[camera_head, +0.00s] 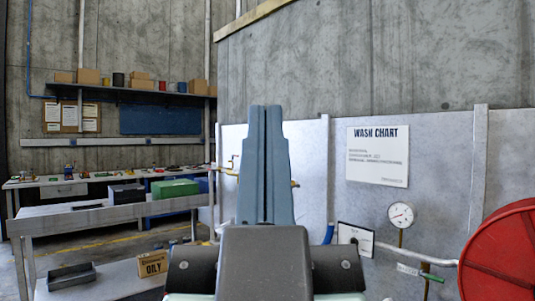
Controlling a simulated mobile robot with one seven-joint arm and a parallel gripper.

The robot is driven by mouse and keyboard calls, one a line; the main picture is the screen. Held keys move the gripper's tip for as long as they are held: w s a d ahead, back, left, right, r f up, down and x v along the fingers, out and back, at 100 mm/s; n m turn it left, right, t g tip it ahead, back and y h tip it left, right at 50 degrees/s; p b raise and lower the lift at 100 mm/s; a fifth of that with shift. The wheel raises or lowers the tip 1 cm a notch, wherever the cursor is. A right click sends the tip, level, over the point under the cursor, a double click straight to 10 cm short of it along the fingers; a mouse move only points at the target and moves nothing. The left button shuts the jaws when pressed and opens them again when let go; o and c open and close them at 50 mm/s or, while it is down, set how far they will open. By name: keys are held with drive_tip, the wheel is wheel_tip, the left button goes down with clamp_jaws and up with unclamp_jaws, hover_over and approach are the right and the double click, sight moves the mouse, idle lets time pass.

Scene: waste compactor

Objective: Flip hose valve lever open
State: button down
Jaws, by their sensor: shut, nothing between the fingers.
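Whether the valve is open or closed cannot be told. My gripper (265,108) stands upright in the middle of the view, its two blue-grey fingers shut together and empty. It is well left of the lever in the picture and apart from it. My gripper hides part of the wall panel and of a brass fitting (295,184) behind it.
A round gauge (401,214) and a wash chart (378,157) are on the metal wall panel. A grey bench (75,222) and a box marked "OILY" (153,265) stand at left. Some floor shows between benches and wall.

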wheel_tip(320, 180, up, 13)
drive_tip(key=p, duration=1)
drive_tip(key=shift+f, duration=0.15)
